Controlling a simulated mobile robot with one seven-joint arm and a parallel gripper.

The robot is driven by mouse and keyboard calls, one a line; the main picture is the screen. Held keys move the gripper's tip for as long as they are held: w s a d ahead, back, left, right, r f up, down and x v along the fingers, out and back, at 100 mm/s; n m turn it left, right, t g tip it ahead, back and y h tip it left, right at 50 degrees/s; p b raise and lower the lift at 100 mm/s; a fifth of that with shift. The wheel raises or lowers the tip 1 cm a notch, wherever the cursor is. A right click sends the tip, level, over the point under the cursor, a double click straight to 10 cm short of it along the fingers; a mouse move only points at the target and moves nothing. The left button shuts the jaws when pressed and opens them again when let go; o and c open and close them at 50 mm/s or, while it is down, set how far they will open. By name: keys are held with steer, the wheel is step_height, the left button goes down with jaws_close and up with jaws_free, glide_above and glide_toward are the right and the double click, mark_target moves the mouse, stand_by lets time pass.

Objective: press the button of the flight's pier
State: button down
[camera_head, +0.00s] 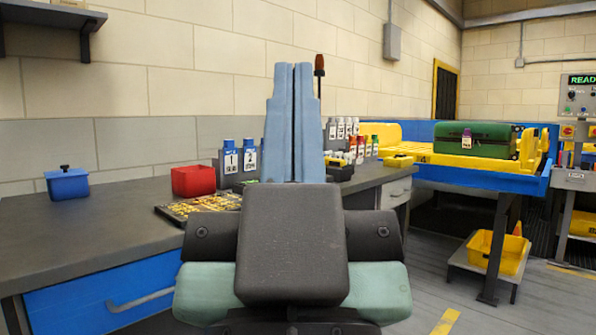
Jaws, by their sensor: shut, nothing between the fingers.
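My gripper (293,68) rises upright in the middle of the head view, its two blue fingers shut together with nothing between them. A green suitcase (497,142) lies in a yellow tray (532,152) on the blue-framed conveyor (520,184) at the right. A small white and purple tag (466,143) hangs on its front; its print is too small to read. A grey control panel (577,98) with several small buttons stands at the right edge, under a green lit display (582,79) reading "READ", cut off. A red button (567,131) sits lower on it. My gripper touches none of these.
A yellow bin (499,252) sits on a low cart. Floor is clear at lower right.

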stand_by(0.8)
step_height(320, 180, up, 46)
steer(key=p, duration=4.6)
